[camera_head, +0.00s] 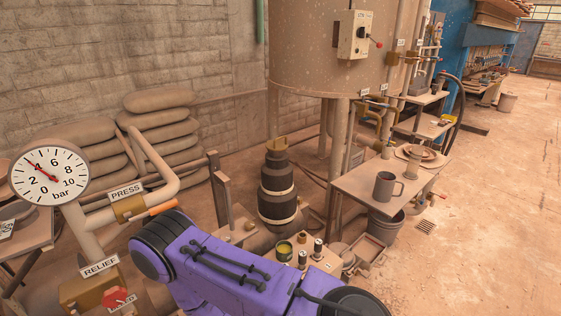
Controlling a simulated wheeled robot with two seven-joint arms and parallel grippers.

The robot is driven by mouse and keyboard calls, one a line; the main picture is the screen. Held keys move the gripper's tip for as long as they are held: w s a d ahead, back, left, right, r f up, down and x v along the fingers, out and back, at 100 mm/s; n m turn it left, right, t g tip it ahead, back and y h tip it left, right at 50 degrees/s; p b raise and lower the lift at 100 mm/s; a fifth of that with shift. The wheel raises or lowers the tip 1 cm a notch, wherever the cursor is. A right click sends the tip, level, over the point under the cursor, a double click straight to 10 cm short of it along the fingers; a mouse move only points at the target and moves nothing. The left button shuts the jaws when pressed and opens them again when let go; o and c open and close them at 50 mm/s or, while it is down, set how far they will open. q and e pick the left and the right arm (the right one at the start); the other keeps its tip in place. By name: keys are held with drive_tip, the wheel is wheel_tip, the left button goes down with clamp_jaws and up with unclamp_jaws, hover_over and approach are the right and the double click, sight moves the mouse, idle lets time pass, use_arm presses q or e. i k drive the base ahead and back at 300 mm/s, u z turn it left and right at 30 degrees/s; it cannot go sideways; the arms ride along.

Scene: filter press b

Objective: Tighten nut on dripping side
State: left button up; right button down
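I cannot make out a nut or any drip in the head view. A pressure gauge (49,176) marked in bar stands at the left, its red needle near 4. Pipework labelled PRESS (125,191) runs beside it, with a brass-coloured fitting (128,208) and an orange handle (162,207). A RELIEF label (100,266) sits lower, above a brass block (88,292) with a red knob (117,298). A purple arm link of mine crosses the bottom middle and hides what lies behind it. Neither gripper shows.
A large tank (315,60) with a control box (353,36) stands at the back. A small table (360,190) holds a grey mug (384,187); a bucket (385,228) stands below. Stacked sacks (160,120) lie by the wall. The floor (480,200) at right is mostly open.

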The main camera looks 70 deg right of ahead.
sight(227, 237)
drive_tip(key=z, duration=2.6)
drive_tip(key=k, duration=0.9)
drive_tip(key=u, duration=0.95)
drive_tip(key=i, duration=1)
drive_tip(key=z, duration=0.05)
